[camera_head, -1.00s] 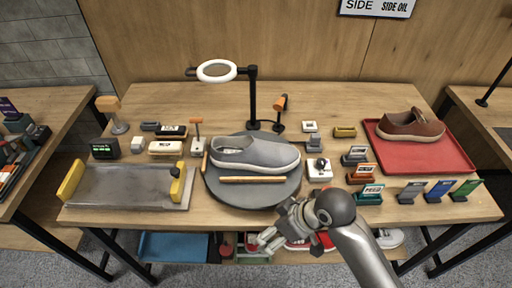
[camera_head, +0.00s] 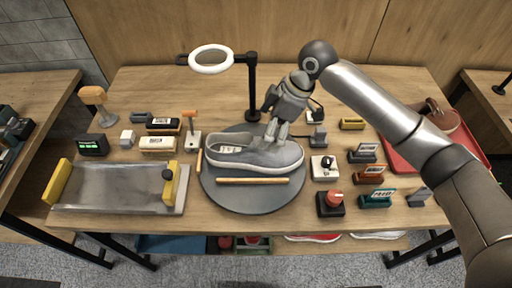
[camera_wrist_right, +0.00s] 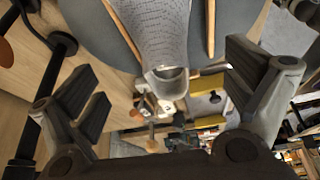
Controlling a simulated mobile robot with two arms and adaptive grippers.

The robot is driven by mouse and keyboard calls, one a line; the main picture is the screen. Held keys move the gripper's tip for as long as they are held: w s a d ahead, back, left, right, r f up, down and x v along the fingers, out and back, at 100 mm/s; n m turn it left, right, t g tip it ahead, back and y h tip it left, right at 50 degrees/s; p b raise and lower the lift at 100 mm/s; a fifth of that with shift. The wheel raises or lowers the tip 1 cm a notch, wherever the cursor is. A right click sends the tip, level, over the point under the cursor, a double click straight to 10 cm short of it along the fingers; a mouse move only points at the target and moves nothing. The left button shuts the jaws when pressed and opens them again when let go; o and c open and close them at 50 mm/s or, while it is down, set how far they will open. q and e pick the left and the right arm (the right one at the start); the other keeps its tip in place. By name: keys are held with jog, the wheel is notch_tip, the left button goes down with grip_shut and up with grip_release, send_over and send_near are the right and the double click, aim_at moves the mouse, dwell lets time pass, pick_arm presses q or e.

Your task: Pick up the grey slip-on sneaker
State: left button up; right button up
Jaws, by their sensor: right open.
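The grey slip-on sneaker (camera_head: 258,155) with a pale sole lies on a round dark turntable (camera_head: 250,200) in the middle of the table, its opening toward the left. My right gripper (camera_head: 274,138) is above the sneaker at its far side, fingers pointing down. In the right wrist view my right gripper (camera_wrist_right: 165,105) is open and empty, with the sneaker (camera_wrist_right: 160,35) beyond and between its spread fingers. Whether a finger touches the sneaker cannot be told. My left gripper is not in view.
Wooden sticks lie on the turntable beside the sneaker, one in front (camera_head: 252,181). A ring lamp (camera_head: 211,59) on a black post stands behind. A grey tray (camera_head: 115,188) is at left. Brushes and small holders surround the turntable. A brown shoe (camera_head: 443,117) on a red tray is partly behind my arm.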

aim_at(254, 149)
jog(key=x, duration=0.4)
jog(key=shift+s+p, duration=0.15)
jog(key=shift+p, duration=0.2)
jog(key=p+x, duration=0.1)
jog(key=x, duration=0.3)
jog(key=shift+d+f+p, duration=0.1)
jog(key=shift+f+p, duration=0.15)
jog(key=shift+p, duration=0.15)
jog(key=shift+f, duration=0.45)
jog(key=shift+c, duration=1.2)
jog(key=c, duration=0.9)
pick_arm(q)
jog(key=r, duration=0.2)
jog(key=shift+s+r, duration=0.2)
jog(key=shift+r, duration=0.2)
pick_arm(e)
jog(key=shift+c, duration=0.9)
jog(key=shift+r, duration=0.1)
